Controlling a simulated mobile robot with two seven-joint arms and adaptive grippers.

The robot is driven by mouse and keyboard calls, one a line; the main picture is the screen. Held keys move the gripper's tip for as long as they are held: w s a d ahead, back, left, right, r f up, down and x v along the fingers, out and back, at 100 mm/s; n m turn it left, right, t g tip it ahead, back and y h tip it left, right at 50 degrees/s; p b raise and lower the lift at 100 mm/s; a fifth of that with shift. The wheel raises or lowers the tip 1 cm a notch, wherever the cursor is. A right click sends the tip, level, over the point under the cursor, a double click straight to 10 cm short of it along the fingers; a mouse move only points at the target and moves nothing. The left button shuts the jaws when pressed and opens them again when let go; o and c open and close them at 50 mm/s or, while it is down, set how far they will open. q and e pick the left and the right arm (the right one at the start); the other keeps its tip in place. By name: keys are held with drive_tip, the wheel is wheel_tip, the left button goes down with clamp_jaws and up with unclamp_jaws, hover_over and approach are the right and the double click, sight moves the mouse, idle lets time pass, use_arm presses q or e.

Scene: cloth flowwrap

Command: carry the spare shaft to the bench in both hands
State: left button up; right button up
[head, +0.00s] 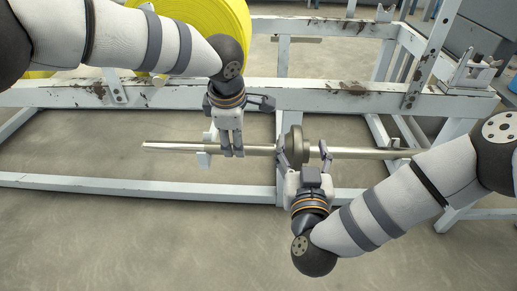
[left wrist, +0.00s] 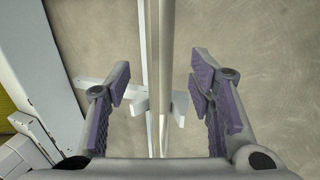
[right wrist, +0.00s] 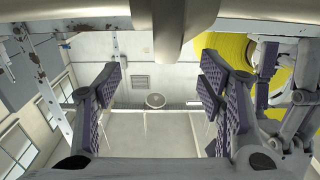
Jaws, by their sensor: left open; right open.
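The spare shaft (head: 175,147) is a long metal bar lying level across the white frame, with a thick round collar (head: 295,145) near its middle. My left gripper (head: 232,151) reaches from above, left of the collar. In the left wrist view the shaft (left wrist: 164,50) runs between its open fingers, apart from both. My right gripper (head: 306,157) is open at the collar, one finger to each side. In the right wrist view the shaft seems to cross the top edge, and the collar (right wrist: 168,40) appears edge-on between the fingers. Contact there cannot be told.
White pronged supports (left wrist: 180,105) stand under the shaft. The worn white frame (head: 180,92) has a rail behind the shaft and a low front rail (head: 110,186). A yellow roll (head: 205,25) stands behind. Bare floor (head: 120,245) lies in front.

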sight(301, 135)
use_arm(q)
drive_tip(key=x, duration=0.6)
use_arm(e)
drive_tip(key=w, duration=0.6)
use_arm(q)
drive_tip(key=c, duration=1.1)
use_arm(e)
drive_tip(key=c, duration=1.1)
use_arm(q)
clamp_jaws()
use_arm(e)
clamp_jaws()
use_arm(q)
drive_tip(key=shift+r, duration=0.1)
